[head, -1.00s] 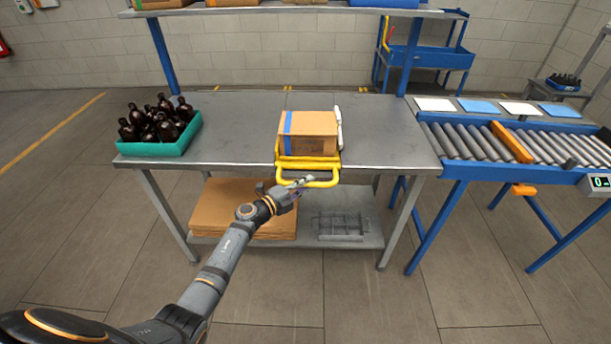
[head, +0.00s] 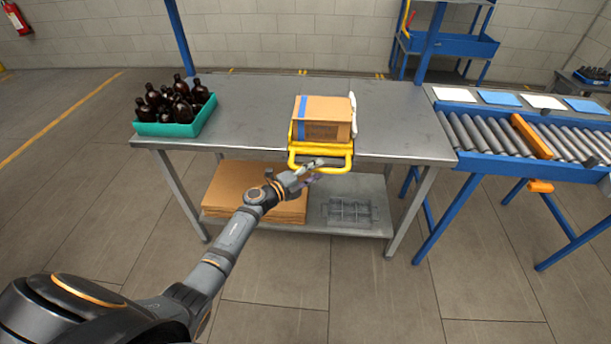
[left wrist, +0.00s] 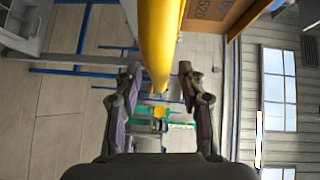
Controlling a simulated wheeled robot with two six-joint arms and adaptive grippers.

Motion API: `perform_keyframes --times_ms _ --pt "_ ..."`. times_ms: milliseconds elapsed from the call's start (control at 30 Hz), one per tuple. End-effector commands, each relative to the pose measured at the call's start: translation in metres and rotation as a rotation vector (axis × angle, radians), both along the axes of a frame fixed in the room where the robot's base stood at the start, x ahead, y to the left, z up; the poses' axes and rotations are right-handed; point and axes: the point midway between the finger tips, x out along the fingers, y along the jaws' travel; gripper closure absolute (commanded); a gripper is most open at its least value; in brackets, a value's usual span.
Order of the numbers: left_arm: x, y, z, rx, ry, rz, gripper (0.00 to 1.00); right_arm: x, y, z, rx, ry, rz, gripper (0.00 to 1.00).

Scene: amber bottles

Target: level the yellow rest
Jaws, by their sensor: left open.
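The yellow rest (head: 321,157) is a tubular frame at the front edge of the steel table, with its front bar jutting out past the edge. A cardboard box (head: 325,111) with a blue stripe sits at it, just behind the bar. My left gripper (head: 308,172) is at the front bar, at its lower left. In the left wrist view the yellow bar (left wrist: 158,40) runs down between the two open fingers (left wrist: 160,85). I cannot tell whether either finger touches it. My right gripper is not in view.
A teal crate (head: 172,130) of brown bottles stands at the table's left end. Bare steel tabletop (head: 245,115) lies between crate and box. Flat cardboard (head: 255,192) and a wire rack (head: 350,212) lie on the lower shelf. A roller conveyor (head: 525,135) stands at the right.

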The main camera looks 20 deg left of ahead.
Motion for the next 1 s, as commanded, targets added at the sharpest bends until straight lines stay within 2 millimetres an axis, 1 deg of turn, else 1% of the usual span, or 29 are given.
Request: perform_keyframes --times_ms 200,300,433,600,1000 --pt "-0.047 0.025 0.003 0.005 0.003 -0.005 0.60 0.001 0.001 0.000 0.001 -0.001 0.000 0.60" --pt "-0.067 0.036 0.004 0.004 0.003 -0.002 0.60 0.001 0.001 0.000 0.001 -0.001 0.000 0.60" --pt "-0.085 0.047 0.006 0.002 0.002 -0.002 0.60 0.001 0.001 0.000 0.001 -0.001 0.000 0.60" --pt "-0.094 0.052 0.009 0.000 0.000 -0.002 0.60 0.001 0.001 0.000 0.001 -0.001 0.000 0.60" --pt "-0.095 0.052 0.009 -0.002 0.000 -0.002 0.60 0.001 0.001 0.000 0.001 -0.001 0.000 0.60"
